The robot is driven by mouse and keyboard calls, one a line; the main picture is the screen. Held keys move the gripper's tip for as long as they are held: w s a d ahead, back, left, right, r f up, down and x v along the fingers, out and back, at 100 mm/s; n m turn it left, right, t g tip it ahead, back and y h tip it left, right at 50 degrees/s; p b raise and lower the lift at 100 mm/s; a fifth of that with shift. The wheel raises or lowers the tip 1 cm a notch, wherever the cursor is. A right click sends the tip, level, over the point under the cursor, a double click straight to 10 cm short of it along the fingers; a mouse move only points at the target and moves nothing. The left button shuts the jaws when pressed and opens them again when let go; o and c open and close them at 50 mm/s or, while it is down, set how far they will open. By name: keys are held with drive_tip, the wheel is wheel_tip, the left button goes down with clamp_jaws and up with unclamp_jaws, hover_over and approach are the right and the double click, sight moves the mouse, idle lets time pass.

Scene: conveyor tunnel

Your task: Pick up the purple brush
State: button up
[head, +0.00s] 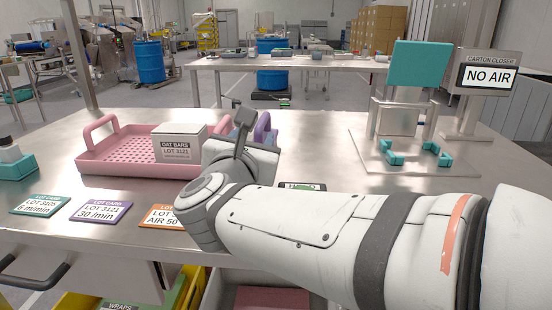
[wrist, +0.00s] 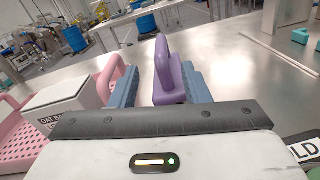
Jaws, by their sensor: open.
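The purple brush (wrist: 168,72) shows in the wrist view as an upright, rounded purple shape above the steel table. My gripper (wrist: 160,88) is open, with one blue ribbed finger to the left of the brush and one to the right. Whether either finger touches it, I cannot tell. In the head view only a sliver of the purple brush (head: 264,124) shows, beside my gripper (head: 256,126); my wrist hides its lower part.
A pink perforated tray (head: 110,160) with raised handles holds an oat bars box (head: 180,143), close on the left. Lot cards (head: 102,212) lie along the front edge. The carton closer (head: 415,150) stands at the right, its screen (head: 487,77) reading NO AIR. Table behind is clear.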

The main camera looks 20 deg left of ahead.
sight(259, 128)
drive_tip(key=b+x, duration=0.1)
drive_tip(key=x, duration=0.6)
drive_tip(key=shift+w, duration=0.35)
drive_tip(key=shift+c, duration=0.3)
clamp_jaws()
